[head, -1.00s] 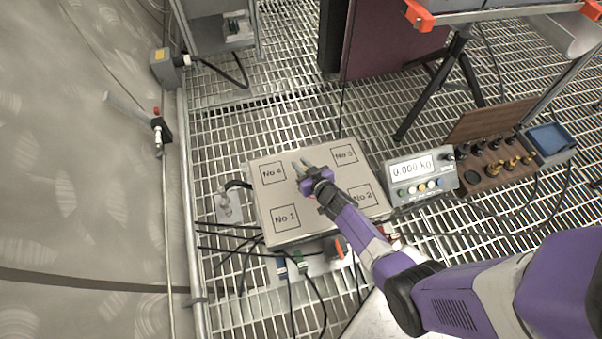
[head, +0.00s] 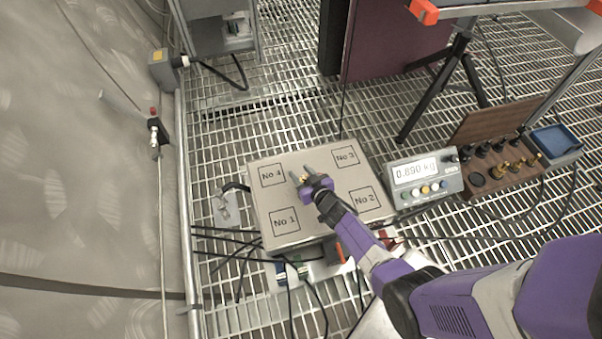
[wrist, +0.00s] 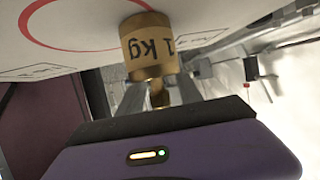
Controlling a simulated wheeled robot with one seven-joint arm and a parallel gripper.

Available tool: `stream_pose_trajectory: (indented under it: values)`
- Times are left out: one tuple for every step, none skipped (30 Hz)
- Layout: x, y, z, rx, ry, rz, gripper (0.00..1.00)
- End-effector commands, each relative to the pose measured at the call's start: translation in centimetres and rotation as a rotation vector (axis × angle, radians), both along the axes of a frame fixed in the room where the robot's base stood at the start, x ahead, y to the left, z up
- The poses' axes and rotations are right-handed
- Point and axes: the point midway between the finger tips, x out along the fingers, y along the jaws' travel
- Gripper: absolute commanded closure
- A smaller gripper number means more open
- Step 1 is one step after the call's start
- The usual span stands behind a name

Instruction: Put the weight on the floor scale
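The floor scale's grey plate (head: 256,205) lies on the grating in the head view, marked with squares No 1 to No 4. My gripper (head: 302,175) is over the middle of the plate, its fingers spread apart. A small brass weight (head: 304,178) shows between them, mostly hidden. In the wrist view the brass weight (wrist: 150,48), marked 1 kg, has its base against the plate (wrist: 85,30), near a red circle. Its thin knob is between the open fingers, with gaps beside it. The scale's display (head: 414,170) reads 0.890 kg.
A wooden weight case (head: 508,183) with several black and brass weights stands right of the display, beside a blue tray (head: 556,140). Cables cross the grating left of and below the scale. A stand leg (head: 430,105) and a dark red panel (head: 390,40) are behind.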

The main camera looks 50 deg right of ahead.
Motion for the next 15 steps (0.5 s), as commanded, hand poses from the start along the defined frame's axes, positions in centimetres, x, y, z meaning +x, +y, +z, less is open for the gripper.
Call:
stream_pose_trajectory:
  values:
    - [0.0,0.0,0.0,0.0,0.0,0.0,0.58]
    - [0.0,0.0,0.0,0.0,0.0,0.0,0.58]
    - [0.0,0.0,0.0,0.0,0.0,0.0,0.58]
    - [0.0,0.0,0.0,0.0,0.0,0.0,0.58]
    - [0.0,0.0,0.0,0.0,0.0,0.0,0.58]
    - [0.0,0.0,0.0,0.0,0.0,0.0,0.58]
    - [0.0,0.0,0.0,0.0,0.0,0.0,0.58]
    - [0.0,0.0,0.0,0.0,0.0,0.0,0.58]
    - [0.0,0.0,0.1,0.0,0.0,0.0,0.58]
    - [0.0,0.0,0.3,0.0,0.0,0.0,0.58]
    - [0.0,0.0,0.4,0.0,0.0,0.0,0.58]
    - [-0.3,0.1,0.5,-0.001,0.001,0.0,0.58]
    - [-0.6,0.2,0.6,-0.001,0.002,0.001,0.58]
    - [-0.9,0.3,0.7,-0.001,0.002,0.001,0.58]
    - [-1.4,0.5,0.9,-0.002,0.003,0.001,0.58]
